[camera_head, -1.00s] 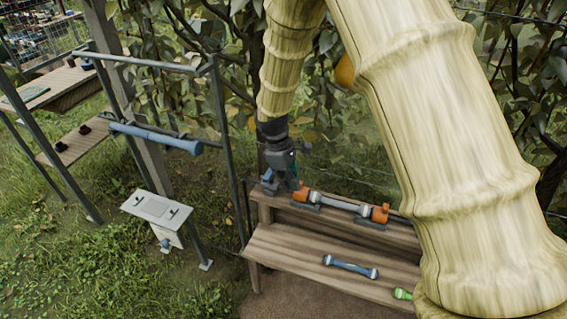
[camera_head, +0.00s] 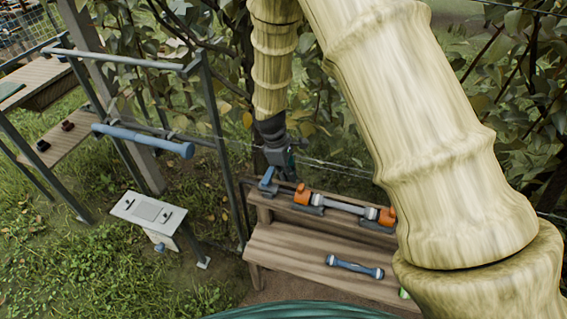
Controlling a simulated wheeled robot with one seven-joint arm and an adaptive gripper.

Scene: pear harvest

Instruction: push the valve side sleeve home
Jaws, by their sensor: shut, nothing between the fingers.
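A short pipe (camera_head: 345,206) lies on the upper bench step, with an orange fitting (camera_head: 301,194) at its left end and another orange fitting (camera_head: 387,217) at its right. Pale collars, the left (camera_head: 317,199) and the right (camera_head: 371,213), sit beside these fittings. I cannot tell which is the valve side sleeve or how far either is seated. My gripper (camera_head: 284,172) is shut and empty, pointing down behind and left of the left orange fitting. Its tips look small and dark, and contact cannot be judged.
A blue piece (camera_head: 268,184) stands left of the pipe. A blue-ended pipe (camera_head: 354,267) lies on the lower bench step (camera_head: 290,252). A metal frame holds a blue tube (camera_head: 143,140) at left. Wires and foliage are behind.

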